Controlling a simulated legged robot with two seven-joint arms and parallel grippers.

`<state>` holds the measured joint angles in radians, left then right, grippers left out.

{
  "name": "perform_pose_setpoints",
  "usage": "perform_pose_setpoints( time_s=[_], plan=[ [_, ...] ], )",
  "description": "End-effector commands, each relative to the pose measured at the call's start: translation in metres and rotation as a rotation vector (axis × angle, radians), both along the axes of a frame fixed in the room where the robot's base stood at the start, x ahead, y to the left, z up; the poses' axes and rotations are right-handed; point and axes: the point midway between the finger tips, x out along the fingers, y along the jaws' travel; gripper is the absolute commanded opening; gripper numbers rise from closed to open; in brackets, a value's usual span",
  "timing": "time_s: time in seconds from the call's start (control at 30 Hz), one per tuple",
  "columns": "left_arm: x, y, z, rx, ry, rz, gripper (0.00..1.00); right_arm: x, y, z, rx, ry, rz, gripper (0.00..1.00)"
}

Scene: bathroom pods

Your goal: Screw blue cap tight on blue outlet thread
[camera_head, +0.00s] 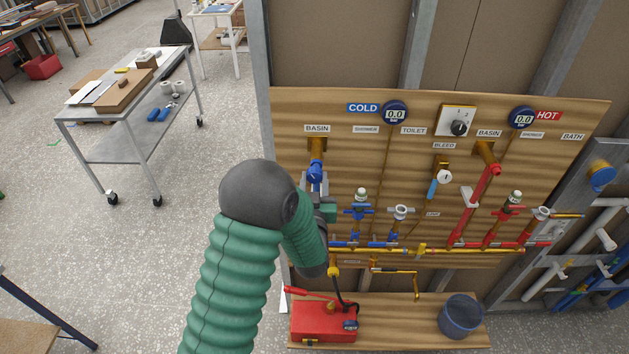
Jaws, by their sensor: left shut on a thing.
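The blue cap (315,173) is at the cold basin outlet, directly below the brass fitting (317,146) under the left BASIN label. My left gripper (317,183) comes up from below and is shut on the blue cap. The cap looks in line with the outlet and at its lower end. The thread itself is hidden, so I cannot tell how far the cap sits on it. My dark wrist and green arm cover the area below and left of it. My right gripper is not in view.
The wooden panel (290,110) carries gauges, blue and red valves and a brass pipe (460,250). A red pump box (322,322) and a blue bucket (460,316) stand on the lower board. A metal trolley (130,120) stands at left; open floor lies between.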

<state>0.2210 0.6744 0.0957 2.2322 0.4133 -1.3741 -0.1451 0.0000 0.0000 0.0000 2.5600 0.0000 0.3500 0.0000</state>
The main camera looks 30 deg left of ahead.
Motion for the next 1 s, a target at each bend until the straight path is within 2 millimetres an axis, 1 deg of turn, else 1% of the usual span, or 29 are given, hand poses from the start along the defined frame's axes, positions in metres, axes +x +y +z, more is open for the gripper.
perform_pose_setpoints(
  time_s=[0.13, 0.57, 0.8, 1.0],
  plan=[
    [0.0019, -0.0032, 0.0001, 0.003, -0.001, -0.001, 0.0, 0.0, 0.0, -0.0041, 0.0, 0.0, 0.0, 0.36],
    [0.002, -0.0032, 0.0013, 0.004, 0.0, 0.0, 0.0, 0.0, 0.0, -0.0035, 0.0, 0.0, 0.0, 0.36],
    [0.0018, -0.0027, 0.001, 0.005, -0.002, 0.0, 0.0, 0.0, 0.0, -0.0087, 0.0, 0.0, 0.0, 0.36],
    [0.0018, -0.0027, 0.0017, 0.004, -0.001, 0.0, 0.0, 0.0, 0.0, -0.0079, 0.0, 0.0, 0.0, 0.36]
  ],
)
